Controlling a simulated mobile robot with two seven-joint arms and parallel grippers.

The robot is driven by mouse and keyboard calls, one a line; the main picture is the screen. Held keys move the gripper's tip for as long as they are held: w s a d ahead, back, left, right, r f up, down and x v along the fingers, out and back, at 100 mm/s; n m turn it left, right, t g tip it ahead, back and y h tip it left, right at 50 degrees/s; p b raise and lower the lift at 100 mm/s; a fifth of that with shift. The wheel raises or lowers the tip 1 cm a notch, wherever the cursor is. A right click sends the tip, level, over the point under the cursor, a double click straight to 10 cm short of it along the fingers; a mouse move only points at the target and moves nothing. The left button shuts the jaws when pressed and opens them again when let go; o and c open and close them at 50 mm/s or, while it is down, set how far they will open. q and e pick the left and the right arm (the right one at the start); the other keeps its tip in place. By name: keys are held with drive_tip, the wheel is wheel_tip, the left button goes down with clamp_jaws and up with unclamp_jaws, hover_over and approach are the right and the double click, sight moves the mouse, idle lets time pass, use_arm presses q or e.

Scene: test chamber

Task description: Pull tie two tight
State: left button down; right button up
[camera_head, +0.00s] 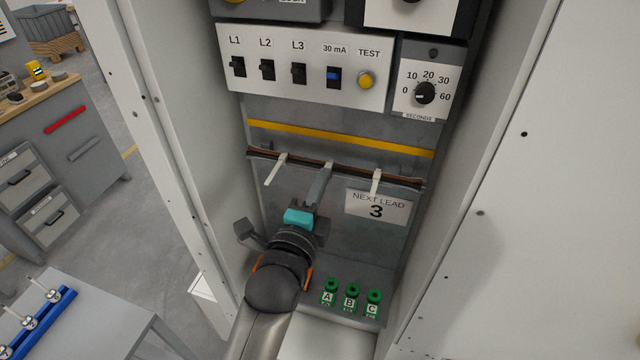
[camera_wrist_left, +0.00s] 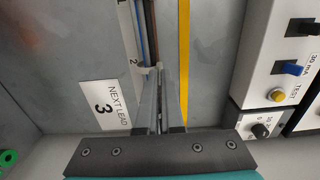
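A dark cable bundle (camera_head: 350,170) runs across the cabinet's back panel, with three pale ties hanging on it. The left tie (camera_head: 276,169) and the right tie (camera_head: 376,182) hang free. The middle one, tie two (camera_head: 328,165), is at my left gripper (camera_head: 317,190). In the left wrist view a "2" label lies beside the bundle (camera_wrist_left: 150,30), and the head of tie two (camera_wrist_left: 150,70) shows at the fingertips. My left gripper (camera_wrist_left: 158,85) looks shut on the tail of tie two, which the fingers mostly hide. My right gripper is not in view.
A "NEXT LEAD 3" sign (camera_head: 376,206) hangs right of my gripper. A switch panel (camera_head: 305,70) and a timer dial (camera_head: 425,92) are above. Green terminals (camera_head: 351,298) stand below. The cabinet's side walls (camera_head: 170,130) close in on both sides.

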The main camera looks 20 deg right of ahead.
use_arm(q)
drive_tip(key=shift+p+v, duration=0.85)
drive_tip(key=shift+v, duration=0.35)
drive_tip(key=c, duration=1)
unclamp_jaws()
drive_tip(key=shift+c, duration=0.2)
drive_tip(key=shift+p+v, duration=1.8)
drive_tip(key=shift+v, duration=1.15)
